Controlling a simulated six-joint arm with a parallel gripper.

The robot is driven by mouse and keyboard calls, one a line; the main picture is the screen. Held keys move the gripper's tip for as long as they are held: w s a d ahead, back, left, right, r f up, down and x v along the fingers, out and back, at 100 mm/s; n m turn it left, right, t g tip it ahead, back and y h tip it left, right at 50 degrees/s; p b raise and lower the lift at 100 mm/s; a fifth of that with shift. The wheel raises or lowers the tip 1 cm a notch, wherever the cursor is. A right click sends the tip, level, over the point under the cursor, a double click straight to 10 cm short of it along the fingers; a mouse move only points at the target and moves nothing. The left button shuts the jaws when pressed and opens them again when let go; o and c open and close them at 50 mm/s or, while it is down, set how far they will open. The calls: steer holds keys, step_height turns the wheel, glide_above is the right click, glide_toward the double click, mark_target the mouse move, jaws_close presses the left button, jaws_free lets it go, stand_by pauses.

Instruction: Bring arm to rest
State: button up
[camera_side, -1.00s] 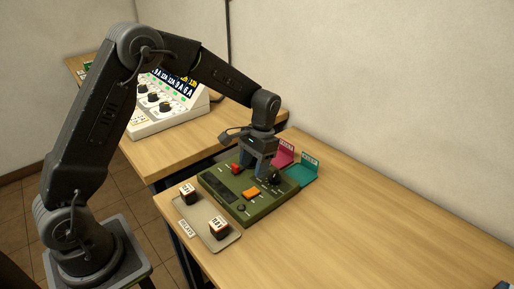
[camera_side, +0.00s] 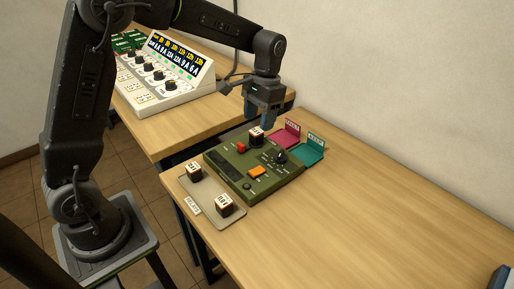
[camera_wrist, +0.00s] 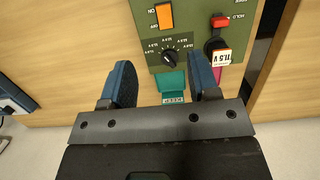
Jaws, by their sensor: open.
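My gripper (camera_side: 266,122) hangs open, fingers down, above the back edge of the green tester (camera_side: 228,179). In the wrist view my blue fingers (camera_wrist: 160,70) are spread with nothing held between them. A dark block with a white top (camera_side: 256,135) stands on the tester, below my gripper and apart from it. In the wrist view its label (camera_wrist: 221,57) reads 11.5 V. My upper arm is raised and bent at the elbow, partly cut off by the top of the side view.
Two similar blocks (camera_side: 194,173) (camera_side: 224,205) stand on a grey tray (camera_side: 209,200) at the front. Magenta (camera_side: 285,138) and teal (camera_side: 309,153) trays sit behind the tester. A white panel with knobs (camera_side: 185,95) stands on the back table. The right tabletop is mostly clear.

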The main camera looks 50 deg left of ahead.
steer(key=s+d+r+t, duration=0.2)
steer(key=s+r+t, duration=0.2)
steer(key=s+r, duration=0.65)
steer(key=s+f+t, duration=0.2)
steer(key=s+t, duration=0.1)
steer(key=s, duration=0.8)
steer(key=shift+s+d+f+t, duration=0.15)
steer(key=shift+s+d+t, duration=0.15)
steer(key=shift+d, duration=0.15)
steer(key=shift+c, duration=0.2)
